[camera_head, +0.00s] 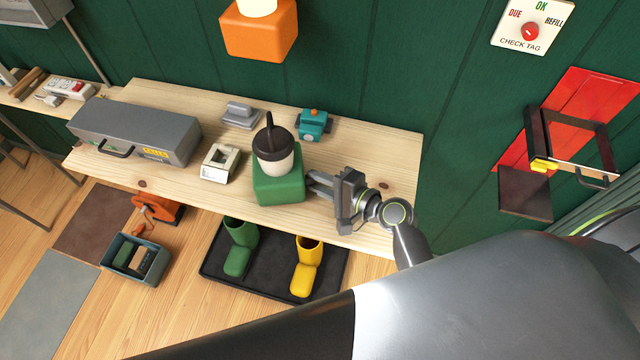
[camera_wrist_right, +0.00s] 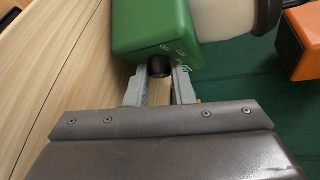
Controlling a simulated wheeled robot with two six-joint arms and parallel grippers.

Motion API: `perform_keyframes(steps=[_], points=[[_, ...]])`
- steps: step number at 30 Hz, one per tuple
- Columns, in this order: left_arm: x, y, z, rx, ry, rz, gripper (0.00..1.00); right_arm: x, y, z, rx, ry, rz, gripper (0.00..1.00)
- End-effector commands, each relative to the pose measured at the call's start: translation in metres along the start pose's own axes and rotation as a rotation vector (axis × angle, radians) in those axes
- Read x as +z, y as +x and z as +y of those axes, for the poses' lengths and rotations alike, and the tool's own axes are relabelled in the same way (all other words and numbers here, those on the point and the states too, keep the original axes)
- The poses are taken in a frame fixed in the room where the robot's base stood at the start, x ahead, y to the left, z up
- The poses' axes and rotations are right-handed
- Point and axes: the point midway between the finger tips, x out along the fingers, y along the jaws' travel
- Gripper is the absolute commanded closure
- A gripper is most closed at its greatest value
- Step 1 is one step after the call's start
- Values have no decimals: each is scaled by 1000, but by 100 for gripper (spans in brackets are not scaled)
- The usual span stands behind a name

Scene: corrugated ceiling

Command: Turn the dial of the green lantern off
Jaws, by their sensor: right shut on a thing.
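The green lantern (camera_head: 278,186) stands upright on the wooden shelf, with a cream globe (camera_head: 272,165) and a dark cap and handle on top. In the right wrist view the green base (camera_wrist_right: 150,30) fills the upper middle. Its dark round dial (camera_wrist_right: 160,67) sticks out of the face towards me. My right gripper (camera_head: 318,183) is at the right side of the base, and its fingertips (camera_wrist_right: 160,72) are closed around the dial. My left gripper is not in view.
The shelf (camera_head: 375,150) also holds a grey toolbox (camera_head: 140,130), a cream box (camera_head: 220,163), a grey block (camera_head: 240,114) and a teal item (camera_head: 313,124). An orange lantern (camera_head: 258,35) is on the green wall. Green and yellow boots (camera_head: 306,266) stand on a dark tray below.

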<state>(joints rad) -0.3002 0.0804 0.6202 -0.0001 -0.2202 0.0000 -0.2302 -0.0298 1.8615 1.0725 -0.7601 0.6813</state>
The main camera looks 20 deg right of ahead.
Motion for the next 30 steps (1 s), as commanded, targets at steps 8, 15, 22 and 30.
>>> perform_keyframes(steps=[8,15,22,30], points=[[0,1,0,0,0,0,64,0,0,0,-2,-2,-2,100],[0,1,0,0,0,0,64,0,0,0,-2,-1,-1,63],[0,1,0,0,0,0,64,0,0,0,-2,-1,-1,56],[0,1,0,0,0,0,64,0,-1,0,-1,-2,0,56]])
